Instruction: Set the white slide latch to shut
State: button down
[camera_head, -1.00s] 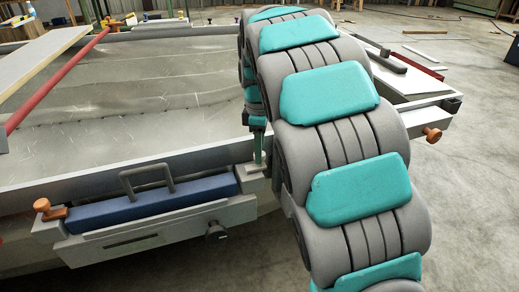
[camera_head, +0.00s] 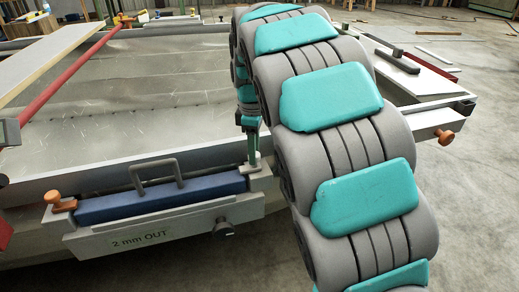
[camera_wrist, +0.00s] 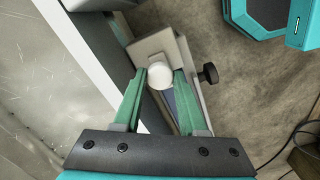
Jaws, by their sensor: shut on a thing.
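My gripper (camera_wrist: 160,82) has its green fingers closed around a round white knob (camera_wrist: 160,74) in the wrist view. The knob appears to be part of the white slide latch; a light grey block (camera_wrist: 160,44) stands just beyond it. The fingertips touch the knob's sides.
The blue bar (camera_head: 150,202) with a grey handle (camera_head: 156,172) lies along the front edge. Below it is a panel marked "2 mm OUT" (camera_head: 140,240) with a black knob (camera_head: 223,228). Orange knobs (camera_head: 60,202) (camera_head: 446,137) stand at the corners.

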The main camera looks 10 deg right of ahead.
jog(key=shift+a, duration=0.2)
jog(key=c, duration=0.8)
grip_release()
jog(key=shift+a, duration=0.1)
jog(key=shift+o, duration=0.2)
notch_tip(320, 180, up, 8)
jog(key=shift+f, duration=0.25)
jog(key=shift+r, duration=0.15)
